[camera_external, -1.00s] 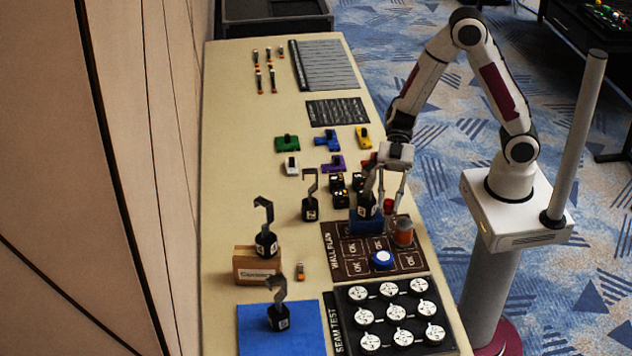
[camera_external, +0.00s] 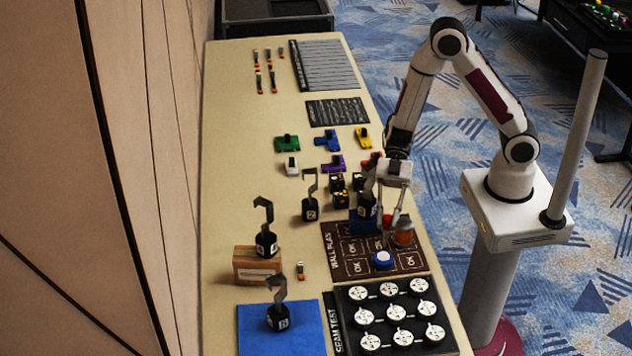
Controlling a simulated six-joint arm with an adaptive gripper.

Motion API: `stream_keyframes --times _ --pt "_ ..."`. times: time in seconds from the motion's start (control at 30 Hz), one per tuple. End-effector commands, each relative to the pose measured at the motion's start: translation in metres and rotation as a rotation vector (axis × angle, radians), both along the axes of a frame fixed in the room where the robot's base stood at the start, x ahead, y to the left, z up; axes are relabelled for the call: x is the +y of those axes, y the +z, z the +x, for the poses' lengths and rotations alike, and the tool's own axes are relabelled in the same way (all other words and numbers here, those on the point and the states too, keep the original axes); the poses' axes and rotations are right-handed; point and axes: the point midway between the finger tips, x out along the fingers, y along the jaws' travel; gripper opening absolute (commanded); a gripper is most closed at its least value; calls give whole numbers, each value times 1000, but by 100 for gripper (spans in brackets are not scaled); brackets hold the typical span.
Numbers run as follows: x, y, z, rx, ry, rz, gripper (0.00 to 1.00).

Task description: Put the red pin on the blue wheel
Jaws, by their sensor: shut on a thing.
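The blue wheel (camera_external: 384,261), with a pale top, sits on the dark brown "WALL PLAN" board (camera_external: 345,266) near its front edge. My gripper (camera_external: 387,226) points down over the board, just behind the blue wheel in the picture. It is shut on the small red pin (camera_external: 388,221), which shows between the fingers. The pin's lower end is hard to make out. The pin and wheel look apart.
An orange-brown cylinder (camera_external: 404,233) stands right beside my gripper. A blue block with a black hooked piece (camera_external: 365,208) stands close to its left. The "SEAM TEST" board (camera_external: 395,318) with several white discs lies in front.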

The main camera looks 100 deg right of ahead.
Motion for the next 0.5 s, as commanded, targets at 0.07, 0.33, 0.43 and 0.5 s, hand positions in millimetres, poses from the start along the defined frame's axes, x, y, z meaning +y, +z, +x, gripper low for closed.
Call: stream_keyframes --times 0.07,0.33,0.43,0.5 --pt "0 0 0 0 0 0 0" --pt "0 -14 0 3 -1 1 0" --pt "0 -23 0 3 0 1 0" --pt "0 -29 0 3 0 1 0"
